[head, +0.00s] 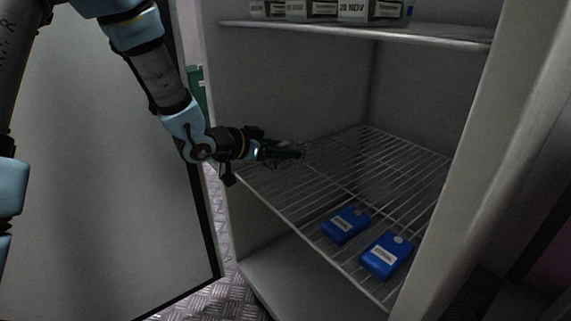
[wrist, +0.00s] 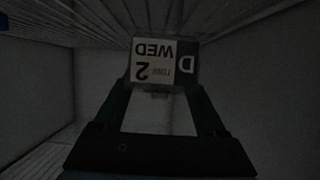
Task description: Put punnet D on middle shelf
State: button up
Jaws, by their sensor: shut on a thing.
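Punnet D shows in the wrist view as a small box with a label (wrist: 155,62) reading "WED 2" and a dark "D" patch, upside down in the picture. My gripper (wrist: 160,88) is shut on it, one finger on each side. In the head view my gripper (head: 288,152) reaches into the open cabinet from the left, over the left part of the wire middle shelf (head: 335,178). The punnet is hard to make out there. I cannot tell whether it touches the shelf.
Two blue packs, one nearer the middle (head: 346,225) and one further right (head: 386,256), lie on the wire shelf's front right part. The back of that shelf is clear. An upper shelf (head: 400,35) holds several labelled punnets (head: 353,10). The cabinet's right wall (head: 480,150) bounds the opening.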

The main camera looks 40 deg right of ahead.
jog(key=shift+f+b, duration=0.4)
jog(key=shift+f, duration=0.95)
jog(key=shift+f, duration=0.1)
jog(key=o, duration=1.4)
jog(key=p+v, duration=0.3)
jog(key=v, duration=0.9)
jog(key=shift+s, duration=0.15)
